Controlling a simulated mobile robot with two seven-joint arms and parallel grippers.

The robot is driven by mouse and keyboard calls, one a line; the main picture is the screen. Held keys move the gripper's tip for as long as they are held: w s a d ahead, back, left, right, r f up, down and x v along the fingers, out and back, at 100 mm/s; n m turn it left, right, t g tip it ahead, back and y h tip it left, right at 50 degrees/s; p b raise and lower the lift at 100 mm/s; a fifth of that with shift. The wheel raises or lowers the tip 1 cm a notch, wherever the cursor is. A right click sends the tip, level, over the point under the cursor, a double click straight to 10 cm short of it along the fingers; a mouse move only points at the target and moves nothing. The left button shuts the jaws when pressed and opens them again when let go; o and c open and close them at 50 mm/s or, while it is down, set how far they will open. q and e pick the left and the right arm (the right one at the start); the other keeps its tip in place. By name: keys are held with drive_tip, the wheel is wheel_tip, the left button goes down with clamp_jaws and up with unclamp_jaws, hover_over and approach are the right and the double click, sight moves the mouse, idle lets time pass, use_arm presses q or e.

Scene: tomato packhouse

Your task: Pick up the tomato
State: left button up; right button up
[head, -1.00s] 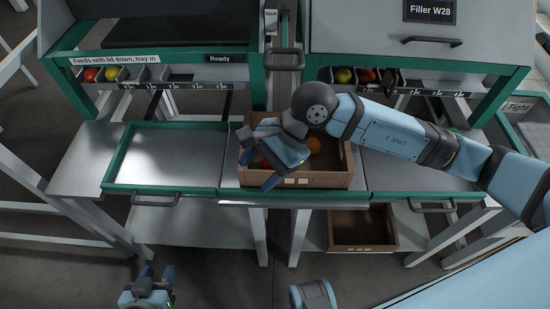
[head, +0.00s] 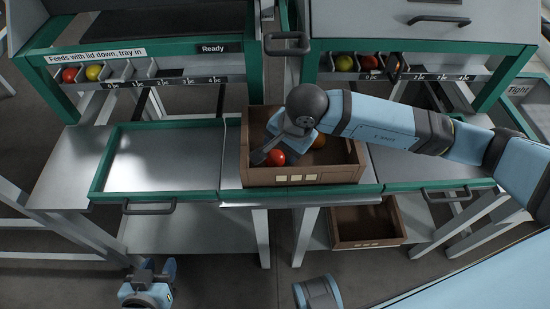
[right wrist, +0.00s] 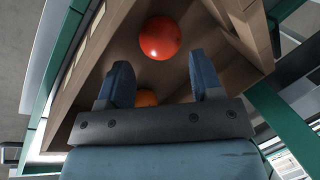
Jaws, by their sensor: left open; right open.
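A red tomato (head: 275,158) and an orange tomato (head: 319,141) lie in a brown crate (head: 302,177) on the bench. The right wrist view shows the red tomato (right wrist: 160,38) beyond my fingertips and the orange tomato (right wrist: 146,98) lower, partly hidden by my gripper. My right gripper (head: 265,151) is over the crate, close to the red tomato; in the right wrist view its fingers (right wrist: 162,76) are apart with nothing held between them. My left gripper (head: 150,277) is open and empty, low in front of the bench.
An empty green-rimmed tray (head: 97,180) lies left of the crate. Another brown crate (head: 366,242) sits on the lower shelf. Bins with tomatoes (head: 69,75) line the machine fronts behind. Bench handles (head: 148,208) stick out in front.

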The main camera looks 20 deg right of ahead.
sight(277, 155)
drive_tip(key=x, duration=0.5)
drive_tip(key=shift+w+a+f+b, duration=0.1)
drive_tip(key=shift+f+b, duration=0.05)
drive_tip(key=shift+b, duration=0.15)
drive_tip(key=c, duration=0.3)
drive_tip(key=shift+c, duration=0.2)
